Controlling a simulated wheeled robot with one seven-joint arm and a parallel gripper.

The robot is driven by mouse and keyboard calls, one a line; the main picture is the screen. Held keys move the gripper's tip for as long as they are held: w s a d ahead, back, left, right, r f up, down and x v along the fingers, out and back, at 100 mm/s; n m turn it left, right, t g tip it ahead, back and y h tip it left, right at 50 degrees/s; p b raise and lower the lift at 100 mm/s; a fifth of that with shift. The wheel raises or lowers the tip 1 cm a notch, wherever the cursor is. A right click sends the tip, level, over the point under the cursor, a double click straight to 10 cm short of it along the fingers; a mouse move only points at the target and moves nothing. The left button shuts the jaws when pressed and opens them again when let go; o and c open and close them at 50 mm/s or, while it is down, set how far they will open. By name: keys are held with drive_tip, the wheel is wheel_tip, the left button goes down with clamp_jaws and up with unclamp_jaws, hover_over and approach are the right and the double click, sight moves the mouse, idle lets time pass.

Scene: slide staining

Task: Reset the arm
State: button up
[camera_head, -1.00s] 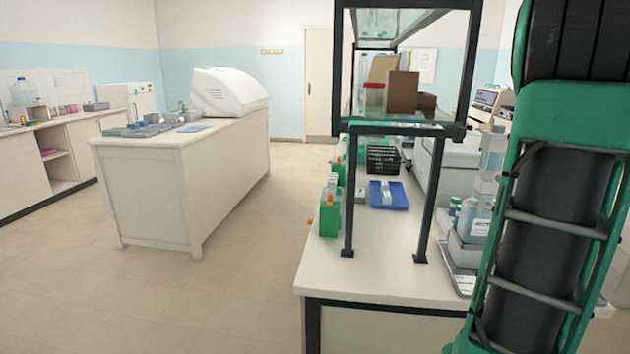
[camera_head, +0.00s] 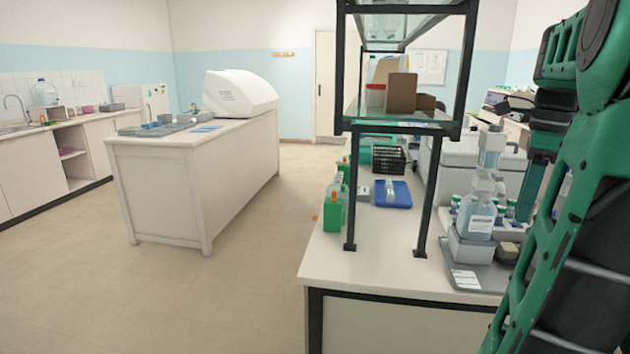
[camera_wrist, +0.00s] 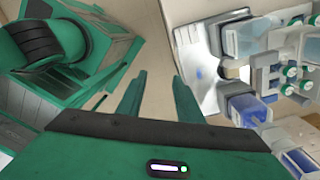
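My gripper (camera_wrist: 158,88) shows in the wrist view as two green fingers standing apart, with nothing between them. It is open and empty. My own green body parts fill the left of that view.
A white bench (camera_head: 372,262) with a black-framed shelf (camera_head: 428,200) stands beside my arm. On it are a blue tray (camera_head: 402,190), a black basket (camera_head: 384,160) and a dispenser bottle (camera_head: 478,222) on a grey stand. Open floor (camera_head: 235,270) lies left, before a second bench (camera_head: 160,190).

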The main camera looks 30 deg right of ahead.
drive_tip(key=s+a+f+n, duration=0.2)
drive_tip(key=a+f+n, duration=1.6)
drive_tip(key=a+n, duration=0.4)
drive_tip(key=shift+f+n, duration=0.35)
drive_tip(key=shift+n, duration=0.65)
drive_tip(key=shift+d, duration=0.1)
